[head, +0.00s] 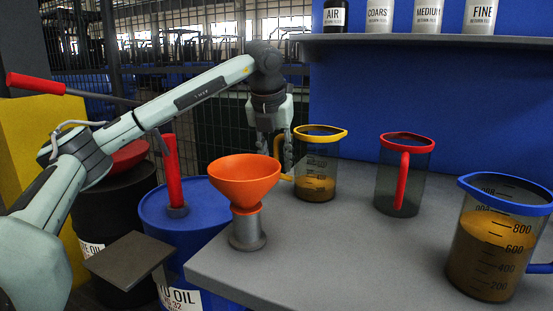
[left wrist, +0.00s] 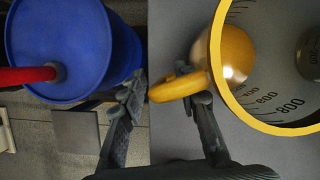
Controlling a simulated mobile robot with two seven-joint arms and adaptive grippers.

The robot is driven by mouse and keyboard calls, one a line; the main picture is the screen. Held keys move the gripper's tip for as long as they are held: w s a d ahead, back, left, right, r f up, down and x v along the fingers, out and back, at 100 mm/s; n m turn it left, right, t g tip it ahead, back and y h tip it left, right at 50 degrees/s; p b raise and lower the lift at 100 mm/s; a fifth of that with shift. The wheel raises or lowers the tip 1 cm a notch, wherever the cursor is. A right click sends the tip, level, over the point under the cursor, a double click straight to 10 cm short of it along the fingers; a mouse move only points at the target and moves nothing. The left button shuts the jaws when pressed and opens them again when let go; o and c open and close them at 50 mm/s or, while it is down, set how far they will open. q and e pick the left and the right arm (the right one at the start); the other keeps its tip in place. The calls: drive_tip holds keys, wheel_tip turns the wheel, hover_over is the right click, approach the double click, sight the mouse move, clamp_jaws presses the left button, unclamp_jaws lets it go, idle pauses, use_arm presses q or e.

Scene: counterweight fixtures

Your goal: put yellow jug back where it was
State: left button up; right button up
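The yellow jug (head: 316,165) stands upright on the grey table, clear-walled with a yellow rim and amber liquid at the bottom. Its yellow handle (head: 285,178) points left, toward the table's edge. My left gripper (head: 275,148) hangs just left of the jug, by the handle side. In the left wrist view, the gripper (left wrist: 165,108) has its fingers spread wide. The yellow handle (left wrist: 178,88) reaches in between them, close to the right finger; I cannot tell whether they touch. The jug's rim (left wrist: 283,128) is at the right. My right gripper is not in view.
An orange funnel (head: 245,182) stands on a grey fitting at the table's left edge. A red-rimmed jug (head: 403,180) and a blue-rimmed jug (head: 492,245) stand to the right. A blue drum (head: 205,210) is left of the table. A shelf (head: 430,40) with labelled containers hangs above.

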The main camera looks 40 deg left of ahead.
use_arm(q)
drive_tip(key=p+v, duration=0.1)
drive_tip(key=v, duration=1.1)
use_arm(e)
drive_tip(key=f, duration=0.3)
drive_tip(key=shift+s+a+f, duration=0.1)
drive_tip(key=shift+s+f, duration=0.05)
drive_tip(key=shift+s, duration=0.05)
